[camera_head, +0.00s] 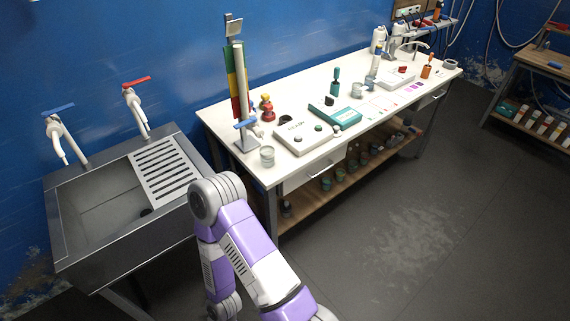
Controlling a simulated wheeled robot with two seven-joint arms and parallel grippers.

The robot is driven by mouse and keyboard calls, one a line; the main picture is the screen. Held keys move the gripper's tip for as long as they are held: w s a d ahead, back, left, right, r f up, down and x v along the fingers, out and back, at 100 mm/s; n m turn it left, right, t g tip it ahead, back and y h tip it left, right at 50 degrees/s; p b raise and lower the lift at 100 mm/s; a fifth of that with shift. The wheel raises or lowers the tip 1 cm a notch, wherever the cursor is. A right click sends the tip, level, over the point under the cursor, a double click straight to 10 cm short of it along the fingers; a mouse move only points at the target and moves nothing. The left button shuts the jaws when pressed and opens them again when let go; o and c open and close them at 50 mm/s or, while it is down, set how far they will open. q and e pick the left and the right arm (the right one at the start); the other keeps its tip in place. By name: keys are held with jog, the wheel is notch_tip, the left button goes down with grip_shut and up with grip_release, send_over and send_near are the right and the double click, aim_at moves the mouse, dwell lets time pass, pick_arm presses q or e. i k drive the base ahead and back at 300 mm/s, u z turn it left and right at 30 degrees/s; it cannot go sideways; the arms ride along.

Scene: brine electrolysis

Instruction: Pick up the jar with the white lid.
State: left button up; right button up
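A small pale jar (267,156) stands at the near left corner of the white table. Its top looks light, but I cannot tell for sure whether that is a white lid. Small grey jars (357,90) stand further back on the table, and several more jars (327,183) stand on the shelf below. These are too small to tell their lids apart. One of my arms, purple and white, fills the lower middle. Neither gripper shows in this view.
A metal sink (75,268) with a slatted drainboard stands to the left. The table (222,124) holds a tall stand (247,141), a white device (304,137) and a teal box (336,114). The floor (410,225) to the right is clear.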

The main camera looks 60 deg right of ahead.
aim_at(266, 152)
jog(key=z, duration=1.7)
